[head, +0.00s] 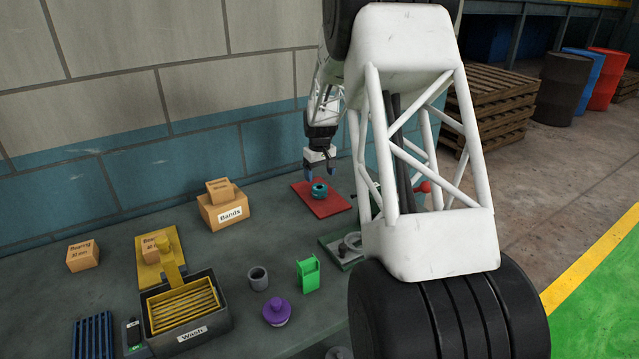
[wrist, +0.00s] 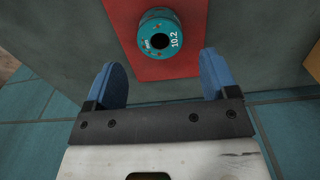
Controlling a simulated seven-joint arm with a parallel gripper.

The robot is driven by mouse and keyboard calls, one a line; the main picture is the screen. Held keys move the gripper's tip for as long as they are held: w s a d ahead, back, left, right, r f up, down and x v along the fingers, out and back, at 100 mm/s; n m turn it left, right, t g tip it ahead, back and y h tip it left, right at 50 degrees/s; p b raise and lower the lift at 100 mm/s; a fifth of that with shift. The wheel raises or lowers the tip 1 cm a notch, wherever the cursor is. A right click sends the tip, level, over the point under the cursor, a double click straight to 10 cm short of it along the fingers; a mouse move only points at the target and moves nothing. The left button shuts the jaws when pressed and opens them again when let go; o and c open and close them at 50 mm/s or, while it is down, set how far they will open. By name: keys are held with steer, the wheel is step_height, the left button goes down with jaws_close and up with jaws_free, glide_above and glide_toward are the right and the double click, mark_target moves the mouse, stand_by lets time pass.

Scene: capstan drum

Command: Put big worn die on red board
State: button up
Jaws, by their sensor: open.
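The big worn die is a teal ring marked 10.2 with scuffed, rusty spots. It sits on the red board (head: 325,206) in the head view, where the die (head: 319,189) shows near the board's middle. In the wrist view the die (wrist: 161,40) rests on the red board (wrist: 188,66), its dark hole facing the camera. My gripper (head: 320,174) is above the board, just over the die. In the wrist view my gripper (wrist: 162,85) has its two blue fingers wide apart with nothing between them, and the die lies beyond the fingertips, apart from them.
A grey cup (head: 258,279), a green holder (head: 308,274) and a purple knob-like part (head: 276,312) stand in front. A dark green tray (head: 345,250) is near the board. The wall is close behind.

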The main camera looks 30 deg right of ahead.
steer(key=shift+r, duration=2.95)
steer(key=s+a+r+t, duration=0.1)
steer(key=s+a+r, duration=0.6)
steer(key=s+a, duration=0.4)
steer(key=s+a+r, duration=0.7)
steer(key=s+a, duration=0.3)
steer(key=s, duration=0.2)
steer(key=s+a+f, duration=0.1)
steer(key=s+a, duration=0.4)
steer(key=s, duration=0.7)
steer(key=s+a+f+t, duration=0.1)
steer(key=s+a, duration=0.4)
steer(key=s, duration=0.8)
steer(key=shift+a+f+t, duration=0.2)
steer(key=shift+a+t, duration=0.1)
